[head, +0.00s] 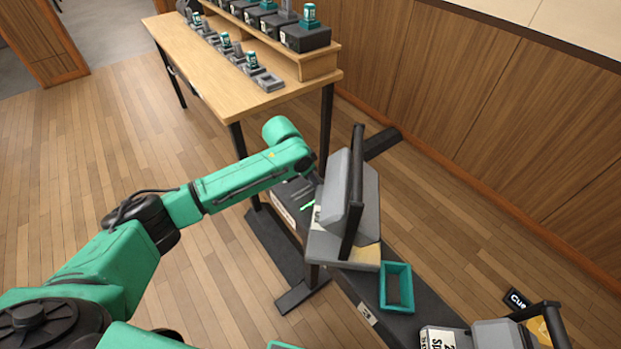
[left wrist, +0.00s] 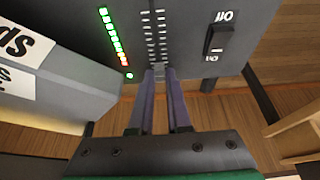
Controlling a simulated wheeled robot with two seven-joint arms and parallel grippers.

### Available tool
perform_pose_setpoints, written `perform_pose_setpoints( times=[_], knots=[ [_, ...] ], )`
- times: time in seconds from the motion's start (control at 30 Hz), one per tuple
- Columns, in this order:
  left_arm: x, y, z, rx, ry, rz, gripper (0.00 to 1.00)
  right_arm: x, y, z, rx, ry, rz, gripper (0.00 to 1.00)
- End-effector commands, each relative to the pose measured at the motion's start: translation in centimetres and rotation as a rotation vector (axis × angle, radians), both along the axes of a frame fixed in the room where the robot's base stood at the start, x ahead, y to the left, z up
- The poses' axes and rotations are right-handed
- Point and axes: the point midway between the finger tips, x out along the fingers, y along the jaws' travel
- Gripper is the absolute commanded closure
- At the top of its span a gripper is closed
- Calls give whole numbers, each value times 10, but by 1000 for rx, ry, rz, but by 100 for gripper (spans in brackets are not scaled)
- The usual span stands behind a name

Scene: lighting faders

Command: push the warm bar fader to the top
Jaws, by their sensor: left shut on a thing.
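A dark fader panel (left wrist: 190,60) fills the upper part of the left wrist view. It has a slot between two rows of white ticks and a lit column of green, orange and red lights (left wrist: 114,40). My left gripper (left wrist: 160,73) is at the lower end of the slot, shut on a small grey fader cap (left wrist: 159,69), mostly hidden between the fingertips. In the head view the panel (head: 296,194) lies under my left wrist, and the fingers there are largely hidden. No label naming the warm bar fader is readable. My right gripper is not in view.
A black rocker switch (left wrist: 218,42) is right of the slot. A grey case with a black bar (head: 345,205) stands close right of my left wrist. A teal open tray (head: 396,268) lies nearer. A wooden table (head: 205,68) with several devices stands behind.

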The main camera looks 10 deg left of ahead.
Motion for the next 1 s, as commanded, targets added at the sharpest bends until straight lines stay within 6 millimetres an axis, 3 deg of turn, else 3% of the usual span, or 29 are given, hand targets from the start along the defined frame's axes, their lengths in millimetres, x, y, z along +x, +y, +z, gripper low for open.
perform_pose_setpoints(
  times=[0.03, 0.1, 0.53, 0.77, 1.0],
  knots=[
    [3, 0, 4, -3, -11, 1, 77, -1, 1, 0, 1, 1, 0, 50],
    [2, 0, 3, -3, -9, 2, 54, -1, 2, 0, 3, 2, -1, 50],
    [-1, 3, 10, 0, -5, 2, 54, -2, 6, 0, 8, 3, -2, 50],
    [-13, 14, 49, 1, -7, 1, 54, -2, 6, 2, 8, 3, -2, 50],
    [-30, 28, 103, 0, -9, 1, 54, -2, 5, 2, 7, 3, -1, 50]
  ],
)
